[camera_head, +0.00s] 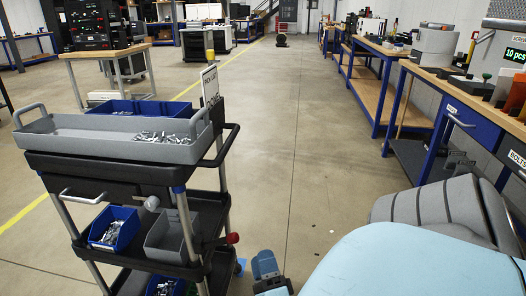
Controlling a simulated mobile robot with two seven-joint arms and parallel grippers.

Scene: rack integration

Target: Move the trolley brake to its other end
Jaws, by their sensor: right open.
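The trolley (133,172) stands at the left, dark with grey posts and shelves. A red-knobbed lever (232,238), which looks like the trolley brake, sticks out from its right side at lower shelf height. My right gripper (264,266) is low in the picture, right of the trolley and below the red knob. It is open and seems apart from the knob. The fingertips are small and hard to make out. My right arm's pale blue links fill the lower right. My left gripper is out of view.
A grey tray (60,131) with metal parts lies on the trolley top. Blue (113,228) and grey (172,236) bins stand on the shelf below. Blue-framed workbenches (440,84) line the right. The floor aisle between is clear.

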